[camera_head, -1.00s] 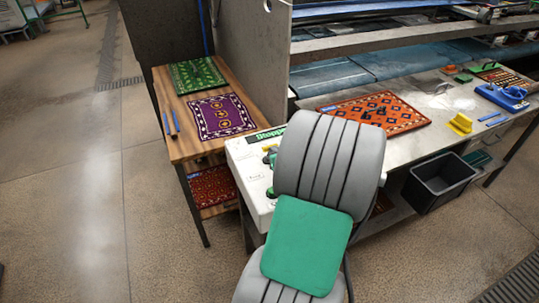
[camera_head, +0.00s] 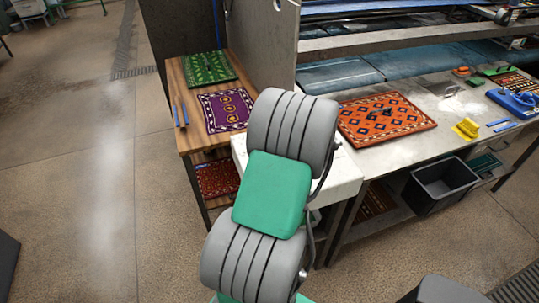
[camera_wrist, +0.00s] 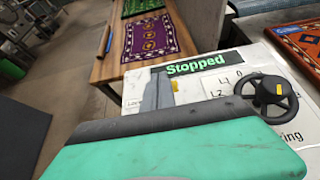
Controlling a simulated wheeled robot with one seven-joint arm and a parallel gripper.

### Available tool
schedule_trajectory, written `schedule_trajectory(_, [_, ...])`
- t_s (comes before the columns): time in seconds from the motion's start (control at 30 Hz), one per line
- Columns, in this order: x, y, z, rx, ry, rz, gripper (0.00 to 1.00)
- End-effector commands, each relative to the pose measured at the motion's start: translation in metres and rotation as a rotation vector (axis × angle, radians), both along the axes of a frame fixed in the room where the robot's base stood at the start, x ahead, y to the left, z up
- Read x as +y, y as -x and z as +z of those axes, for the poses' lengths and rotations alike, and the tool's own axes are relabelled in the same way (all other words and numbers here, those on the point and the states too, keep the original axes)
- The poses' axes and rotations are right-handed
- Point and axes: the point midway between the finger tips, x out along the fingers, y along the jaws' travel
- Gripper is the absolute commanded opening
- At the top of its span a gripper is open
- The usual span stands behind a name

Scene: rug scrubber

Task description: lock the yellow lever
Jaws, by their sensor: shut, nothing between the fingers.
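The white control box (camera_wrist: 222,82) with a green "Stopped" display stands ahead in the wrist view; its top also shows in the head view (camera_head: 345,172), mostly behind my arm. A black round handwheel (camera_wrist: 262,98) with a small yellow mark sits on its right part. I cannot make out a separate yellow lever; my green and dark hand body covers the lower panel. My gripper (camera_wrist: 158,88) shows as a narrow grey shape over the panel's left part, shut and empty, left of the handwheel and apart from it. In the head view my arm hides the gripper.
A wooden table (camera_head: 181,128) with green and purple rugs stands left of the box. A grey worktable (camera_head: 385,152) with an orange rug (camera_head: 388,118) and a yellow piece (camera_head: 466,128) is on the right. A black bin (camera_head: 440,185) sits below. Floor at left is clear.

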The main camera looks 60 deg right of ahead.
Motion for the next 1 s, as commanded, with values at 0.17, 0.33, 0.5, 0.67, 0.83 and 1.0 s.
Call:
schedule_trajectory(0.17, [-0.005, 0.005, 0.0, 0.0, 0.0, -0.01, 0.0])
schedule_trajectory(0.33, [-0.005, 0.005, 0.0, 0.0, 0.0, -0.011, 0.0])
schedule_trajectory(0.5, [-0.005, 0.004, 0.0, 0.001, 0.001, -0.01, 0.0])
schedule_trajectory(0.67, [0.0, 0.006, 0.007, -0.001, -0.001, -0.009, 0.0])
schedule_trajectory(0.83, [0.016, 0.02, 0.031, 0.001, -0.001, -0.008, 0.0])
schedule_trajectory(1.0, [0.023, 0.024, 0.063, 0.0, 0.009, -0.003, 0.0])
